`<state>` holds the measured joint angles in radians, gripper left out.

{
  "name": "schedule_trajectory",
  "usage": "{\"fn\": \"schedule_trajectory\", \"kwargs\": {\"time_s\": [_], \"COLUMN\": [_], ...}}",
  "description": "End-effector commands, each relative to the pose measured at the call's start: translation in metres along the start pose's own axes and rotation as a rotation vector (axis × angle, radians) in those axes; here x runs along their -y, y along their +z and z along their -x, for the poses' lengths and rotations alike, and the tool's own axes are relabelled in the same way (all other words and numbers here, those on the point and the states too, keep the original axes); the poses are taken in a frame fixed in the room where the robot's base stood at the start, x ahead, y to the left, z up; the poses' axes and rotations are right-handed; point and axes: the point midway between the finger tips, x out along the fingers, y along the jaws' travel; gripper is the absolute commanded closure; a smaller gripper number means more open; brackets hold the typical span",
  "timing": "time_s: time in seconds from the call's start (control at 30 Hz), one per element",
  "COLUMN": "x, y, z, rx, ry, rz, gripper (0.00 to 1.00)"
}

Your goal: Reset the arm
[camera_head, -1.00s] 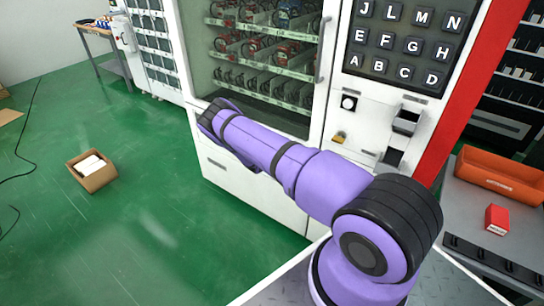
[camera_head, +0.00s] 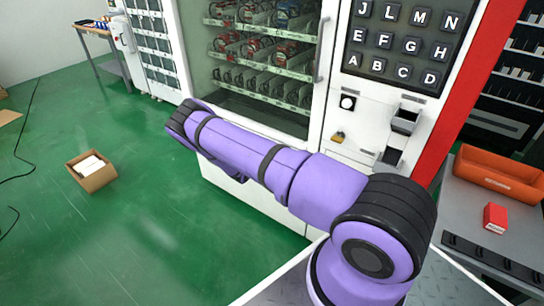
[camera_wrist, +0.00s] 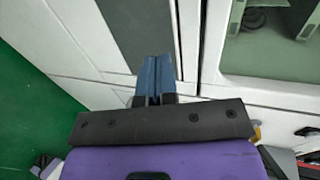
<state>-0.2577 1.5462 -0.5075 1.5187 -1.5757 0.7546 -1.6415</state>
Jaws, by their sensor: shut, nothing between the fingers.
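My purple arm stretches from the lower right to the left in the head view, in front of the white vending machine (camera_head: 258,205). In the wrist view my gripper (camera_wrist: 157,68) has its two blue fingers together, shut with nothing between them. The machine's white front and a grey panel (camera_wrist: 134,28) show beyond the fingers. In the head view the fingers are hidden behind the end of the arm. The keypad (camera_head: 405,45) with lettered keys is on the machine's upper right, clear of my arm.
A cardboard box (camera_head: 98,182) with white items sits on the green floor at left. At right, a grey table (camera_head: 465,215) bears an orange bin (camera_head: 500,178) and a red box (camera_head: 496,217). A wooden table (camera_head: 92,32) stands at the far left. Open floor lies left of my arm.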

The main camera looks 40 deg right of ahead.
Motion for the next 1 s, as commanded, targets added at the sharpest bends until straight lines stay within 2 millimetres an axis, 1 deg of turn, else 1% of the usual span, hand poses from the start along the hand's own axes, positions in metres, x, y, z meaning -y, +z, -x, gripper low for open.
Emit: {"fn": "schedule_trajectory", "kwargs": {"time_s": [0.03,0.1,0.2,0.3,0.57,0.67,0.77,0.87,1.0], "x": [0.0,0.0,0.0,0.0,0.0,0.007,0.026,0.056,0.102], "y": [0.001,0.0,0.0,0.0,0.0,0.002,0.005,0.007,0.008], "z": [0.011,0.021,0.033,0.041,0.045,0.047,0.054,0.066,0.086], "rx": [0.002,0.001,0.0,0.0,-0.001,-0.009,-0.036,-0.081,-0.154], "ry": [0.0,-0.001,0.0,0.0,0.0,0.004,0.014,0.029,0.053], "rz": [0.002,0.0,-0.001,0.0,-0.001,-0.031,-0.118,-0.259,-0.484], "gripper": [1.0,1.0,1.0,1.0,1.0,1.0,1.0,1.0,1.0]}}
